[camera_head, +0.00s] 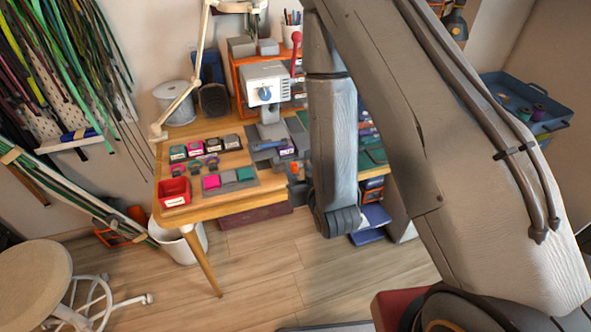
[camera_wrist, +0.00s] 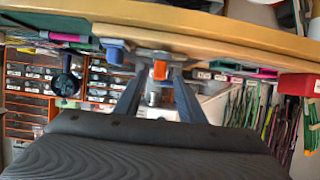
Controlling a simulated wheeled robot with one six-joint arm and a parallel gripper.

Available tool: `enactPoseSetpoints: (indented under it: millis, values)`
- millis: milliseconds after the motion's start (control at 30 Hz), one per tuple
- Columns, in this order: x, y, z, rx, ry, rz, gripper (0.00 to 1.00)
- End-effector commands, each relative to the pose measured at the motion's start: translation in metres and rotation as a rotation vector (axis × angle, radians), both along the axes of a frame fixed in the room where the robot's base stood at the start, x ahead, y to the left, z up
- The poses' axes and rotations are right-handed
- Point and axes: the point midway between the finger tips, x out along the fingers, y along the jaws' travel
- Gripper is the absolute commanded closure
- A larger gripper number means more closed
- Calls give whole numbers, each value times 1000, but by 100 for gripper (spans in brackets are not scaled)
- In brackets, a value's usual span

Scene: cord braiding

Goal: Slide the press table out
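The press (camera_head: 266,88), grey-white with a blue dial and a red lever, stands on the wooden table. Its press table (camera_head: 266,147) is a low grey plate under the head. An orange knob (camera_head: 294,168) is at its front edge, near my arm. The wrist view appears upside down; there the orange knob (camera_wrist: 159,70) lies between the tips of my gripper (camera_wrist: 160,76). The two dark fingers stand apart, with a gap visible on each side of the knob. In the head view my own arm hides the gripper.
A red box (camera_head: 174,192), small labelled boxes and a tray of coloured pieces (camera_head: 230,180) are on the table left of the press. The wooden table edge (camera_wrist: 220,33) runs close by my gripper. A stool (camera_head: 35,272) and a white bin (camera_head: 178,240) stand at left.

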Motion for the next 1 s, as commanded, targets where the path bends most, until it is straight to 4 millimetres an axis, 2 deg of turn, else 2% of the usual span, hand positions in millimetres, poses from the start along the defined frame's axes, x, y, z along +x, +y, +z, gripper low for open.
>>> enactPoseSetpoints:
  millis: [100,333,800,1000]
  values:
    - [-13,-3,5,0,1,0,64]
    - [-25,-6,10,0,0,0,64]
    - [-25,-6,11,0,0,0,64]
    - [-18,-13,15,-13,61,-18,64]
